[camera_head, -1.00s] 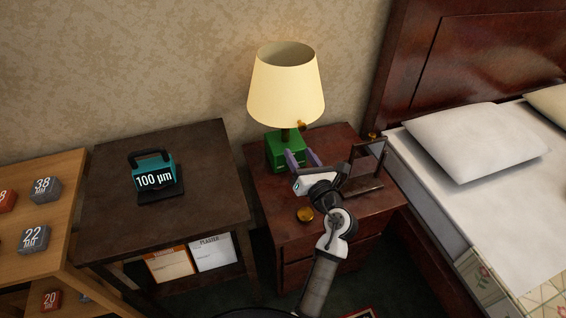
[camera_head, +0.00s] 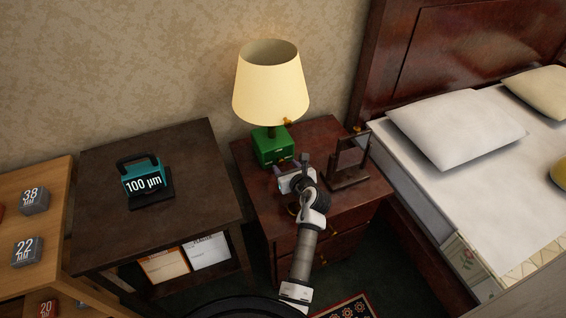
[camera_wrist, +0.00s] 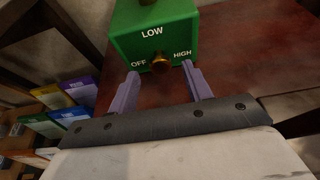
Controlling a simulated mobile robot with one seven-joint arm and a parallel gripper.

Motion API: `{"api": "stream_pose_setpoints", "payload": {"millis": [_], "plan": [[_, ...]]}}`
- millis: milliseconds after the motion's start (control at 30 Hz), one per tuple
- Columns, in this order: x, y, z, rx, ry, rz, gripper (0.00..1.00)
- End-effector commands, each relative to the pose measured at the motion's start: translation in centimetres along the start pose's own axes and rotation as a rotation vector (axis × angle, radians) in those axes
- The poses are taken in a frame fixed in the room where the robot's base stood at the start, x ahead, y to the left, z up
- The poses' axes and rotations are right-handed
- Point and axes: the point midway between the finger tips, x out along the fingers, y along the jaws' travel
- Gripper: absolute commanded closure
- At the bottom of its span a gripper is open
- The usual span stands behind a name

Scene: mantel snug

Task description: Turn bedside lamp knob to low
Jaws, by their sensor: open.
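The bedside lamp has a cream shade (camera_head: 270,90) and a green box base (camera_head: 272,148) on the nightstand (camera_head: 345,205). In the wrist view the green base (camera_wrist: 152,22) shows the words OFF, LOW and HIGH around a brass knob (camera_wrist: 160,64). OFF is at the left, LOW at the top, HIGH at the right. I cannot tell clearly where the knob points. My gripper (camera_wrist: 162,80) is open, its two purple fingers apart on either side of the knob's line and short of the base. In the head view my gripper (camera_head: 290,172) is in front of the base.
A dark wooden stand (camera_head: 350,165) stands on the nightstand right of my arm. A side table (camera_head: 205,145) with a teal block (camera_head: 141,172) marked 100 µm is at the left. The bed (camera_head: 470,180) is at the right.

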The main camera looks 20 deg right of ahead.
Motion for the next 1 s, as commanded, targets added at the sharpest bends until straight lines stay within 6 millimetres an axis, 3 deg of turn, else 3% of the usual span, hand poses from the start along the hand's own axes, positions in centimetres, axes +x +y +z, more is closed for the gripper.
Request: {"api": "stream_pose_setpoints", "payload": {"millis": [233,600,933,1000], "plan": [[2.7,0.0,0.1,0.0,0.0,0.0,0.51],[3.2,0.0,0.0,0.001,0.0,0.0,0.51],[3.2,0.0,0.0,0.001,0.0,0.0,0.94],[3.2,0.0,0.0,0.005,0.0,0.002,0.94]]}}
